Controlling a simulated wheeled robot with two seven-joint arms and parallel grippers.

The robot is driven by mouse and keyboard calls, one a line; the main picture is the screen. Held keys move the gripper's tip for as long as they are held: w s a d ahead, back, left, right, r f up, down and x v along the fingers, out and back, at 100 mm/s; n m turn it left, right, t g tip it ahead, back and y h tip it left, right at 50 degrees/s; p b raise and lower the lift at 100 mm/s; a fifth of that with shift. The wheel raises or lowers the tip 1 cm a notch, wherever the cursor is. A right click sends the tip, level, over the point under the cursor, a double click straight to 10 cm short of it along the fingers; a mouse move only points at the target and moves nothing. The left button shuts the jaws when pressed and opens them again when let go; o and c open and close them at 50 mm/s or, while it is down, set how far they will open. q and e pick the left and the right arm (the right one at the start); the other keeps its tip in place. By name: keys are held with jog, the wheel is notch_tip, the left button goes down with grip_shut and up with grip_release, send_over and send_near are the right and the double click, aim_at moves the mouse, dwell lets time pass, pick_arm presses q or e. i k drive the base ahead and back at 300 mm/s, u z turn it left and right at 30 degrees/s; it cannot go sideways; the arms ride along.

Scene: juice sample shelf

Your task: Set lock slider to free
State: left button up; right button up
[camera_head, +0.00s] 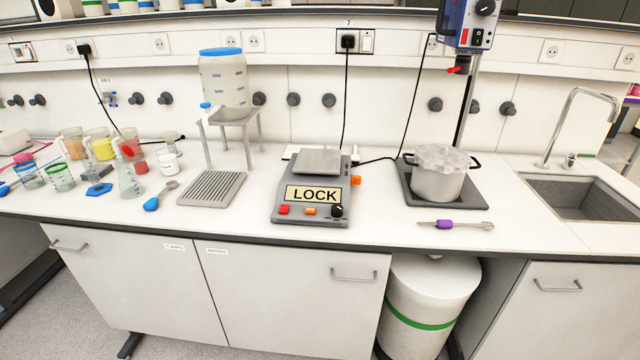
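A grey bench device (262,205) stands at the middle of the bench with a yellow label reading LOCK (313,195) on its sloped face. Below the label are a red button (284,209), a small orange piece (310,211) and a black round knob (337,211). Another orange piece (356,180) sticks out of the device's right side. I cannot tell for certain which part is the lock slider. A square metal plate (317,161) sits on top of the device. Neither of my grippers is in view.
Left of the device are a ribbed grey tray (212,188), a stand (248,137) with a blue-lidded container (224,82), and several beakers. Right are a foil-covered pot (438,180), a purple-handled tool (446,224) and a sink (585,195). The bench in front of the device is clear.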

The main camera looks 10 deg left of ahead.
aim_at(355, 179)
jog(key=k, duration=0.5)
jog(key=z, duration=1)
jog(key=i, duration=0.85)
jog(key=u, duration=2.25)
